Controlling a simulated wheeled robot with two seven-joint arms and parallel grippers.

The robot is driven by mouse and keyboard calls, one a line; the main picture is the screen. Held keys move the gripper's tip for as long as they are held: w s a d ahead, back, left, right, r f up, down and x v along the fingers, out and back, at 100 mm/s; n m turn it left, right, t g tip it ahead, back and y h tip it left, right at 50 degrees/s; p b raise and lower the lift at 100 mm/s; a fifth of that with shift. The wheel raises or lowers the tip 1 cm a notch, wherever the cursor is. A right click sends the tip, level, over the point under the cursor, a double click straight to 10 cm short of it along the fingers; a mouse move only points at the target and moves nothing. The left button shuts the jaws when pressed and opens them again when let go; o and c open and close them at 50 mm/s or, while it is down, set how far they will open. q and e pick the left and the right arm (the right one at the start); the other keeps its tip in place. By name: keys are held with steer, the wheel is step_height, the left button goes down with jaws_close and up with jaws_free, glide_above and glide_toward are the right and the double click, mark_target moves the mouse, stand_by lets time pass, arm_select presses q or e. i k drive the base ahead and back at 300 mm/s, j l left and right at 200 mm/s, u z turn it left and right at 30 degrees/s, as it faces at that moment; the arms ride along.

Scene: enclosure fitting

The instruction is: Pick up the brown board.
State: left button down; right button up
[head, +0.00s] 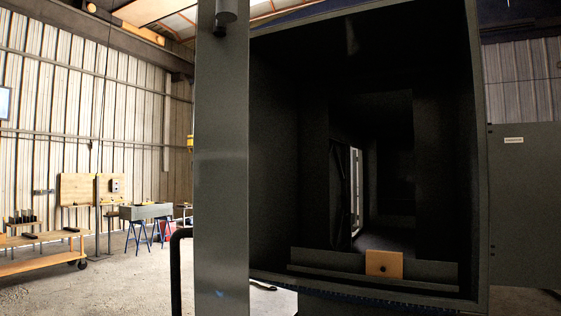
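A small brown board (384,263) with a dark round spot near its middle stands upright low in the dark enclosure (273,150). It is in front of, or set against, a low grey ledge (325,260) that runs across the opening; I cannot tell if it is fixed to it. Neither of my grippers can be made out in the head view.
A grey upright panel (221,170) stands left of the opening, and a grey door (525,200) is at the right. A pale surface (275,301) bears a small dark object. Farther left are a wooden cart (35,240), a blue-legged bench (146,212) and open floor.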

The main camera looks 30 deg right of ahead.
mark_target(383, 264)
steer(key=i+j+z, duration=0.4)
steer(key=z, duration=0.2)
steer(key=i+j+z, duration=0.15)
steer(key=j+z, duration=0.15)
steer(key=i+j+z, duration=0.1)
steer(key=j+z, duration=0.15)
steer(key=j, duration=0.2)
steer(key=j+z, duration=0.3)
steer(key=l+z, duration=0.25)
steer(key=l, duration=0.2)
steer(key=l+z, duration=0.25)
steer(key=l, duration=0.2)
steer(key=i, duration=0.05)
